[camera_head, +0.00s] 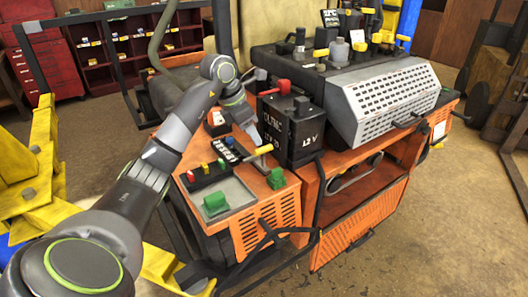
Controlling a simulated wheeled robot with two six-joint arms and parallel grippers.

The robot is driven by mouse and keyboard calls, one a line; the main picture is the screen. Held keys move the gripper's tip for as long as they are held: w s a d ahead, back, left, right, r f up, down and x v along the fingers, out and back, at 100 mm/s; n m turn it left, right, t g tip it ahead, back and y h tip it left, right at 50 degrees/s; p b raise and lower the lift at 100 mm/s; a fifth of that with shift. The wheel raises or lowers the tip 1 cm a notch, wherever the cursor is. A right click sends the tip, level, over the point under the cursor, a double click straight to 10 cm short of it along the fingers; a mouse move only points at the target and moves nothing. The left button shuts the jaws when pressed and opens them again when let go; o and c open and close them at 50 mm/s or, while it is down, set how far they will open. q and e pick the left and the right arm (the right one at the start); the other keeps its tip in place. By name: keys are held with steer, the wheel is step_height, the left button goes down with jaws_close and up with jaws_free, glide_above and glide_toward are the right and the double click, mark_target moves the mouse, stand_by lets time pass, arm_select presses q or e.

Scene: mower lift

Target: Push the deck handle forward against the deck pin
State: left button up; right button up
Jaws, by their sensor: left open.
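My left arm reaches in from the lower left over the orange mower. Its wrist bends down so that my left gripper (248,128) points at the console, close beside the black 12 V battery box (304,132). The gripper is open; its fingertips are small and partly lost against the dark parts. A lever with a yellow grip (264,150) sticks up just below the gripper; it looks like the deck handle, but I cannot be sure. I cannot tell whether gripper and lever touch. I cannot make out the deck pin. My right gripper is not in view.
The console holds green blocks (215,203) and a grey tray (228,196). A perforated silver cover (388,100) stands to the right of the battery box. A red tool cabinet (45,62) is at the back left. Yellow frame parts (40,180) stand at left.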

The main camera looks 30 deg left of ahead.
mark_target(264, 153)
arm_select(q)
steer(key=p+x, duration=0.2)
steer(key=x, duration=0.7)
steer(key=shift+d+f+p, duration=0.1)
steer(key=shift+f+p, duration=0.05)
steer(key=shift+p, duration=0.25)
steer(key=shift+c, duration=0.4)
jaws_close()
